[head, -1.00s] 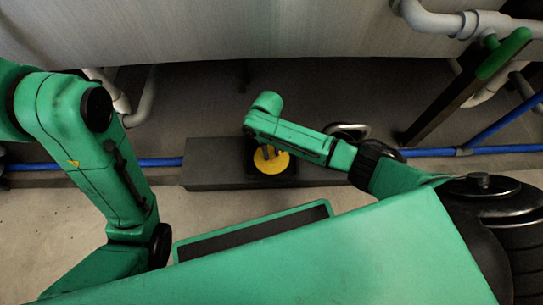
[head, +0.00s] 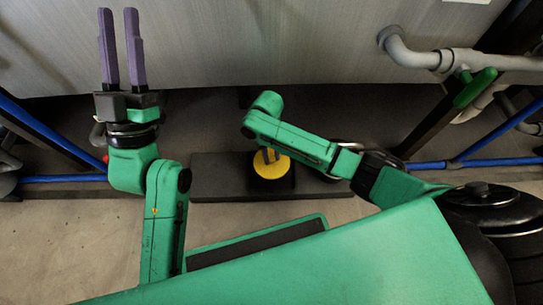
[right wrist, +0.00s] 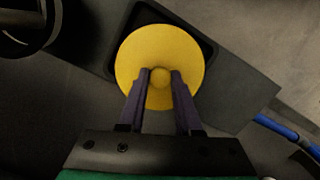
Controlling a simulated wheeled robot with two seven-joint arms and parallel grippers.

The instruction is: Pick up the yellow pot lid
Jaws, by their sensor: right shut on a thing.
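The yellow pot lid (head: 277,166) is a round disc with a small round knob, over a dark square recess in the grey slab (head: 222,177). In the right wrist view the lid (right wrist: 140,55) fills the middle. My right gripper (right wrist: 161,76) is shut on the lid's knob, one purple finger on each side of it. In the head view my right gripper (head: 267,156) is mostly hidden by my right arm. Whether the lid touches what lies under it I cannot tell. My left gripper (head: 120,14) is open and empty, raised in front of the grey tank wall at the left.
The large grey tank wall (head: 270,45) spans the back. Grey pipes (head: 415,57) and a dark lever with a green grip (head: 473,89) stand at the right. Blue pipes (head: 62,179) run low at both sides. The floor in front of the slab is clear.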

